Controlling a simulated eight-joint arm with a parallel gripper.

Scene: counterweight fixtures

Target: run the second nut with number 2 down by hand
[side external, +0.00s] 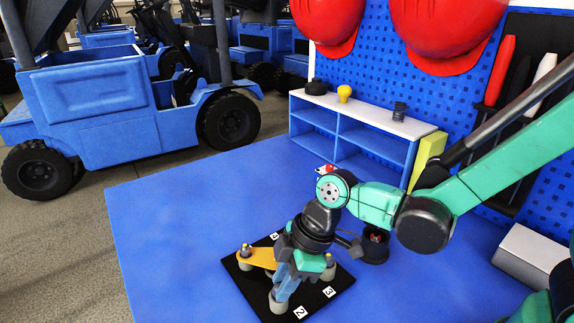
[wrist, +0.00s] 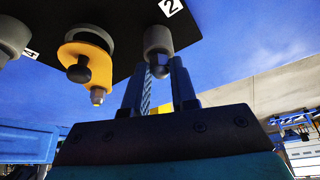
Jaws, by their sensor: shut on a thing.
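The black plate (side external: 322,305) lies on the blue bench with small white number labels. The label 2 (side external: 300,311) is by the near grey post (side external: 278,305), and it also shows in the wrist view (wrist: 171,7). My gripper (side external: 281,291) points down at this post. In the wrist view my gripper (wrist: 157,75) has a finger on each side of the dark nut (wrist: 158,70) at the end of the grey post (wrist: 158,38) and is shut on it. The nut's thread is not clear. The orange strap (side external: 260,258) sits to the left with its own nut (wrist: 98,96).
Other grey posts stand at the plate's left and right, the right one (side external: 329,270) close beside my gripper. A dark round cup (side external: 375,246) is behind. A low shelf (side external: 345,128) stands at the back. The bench's left side is clear.

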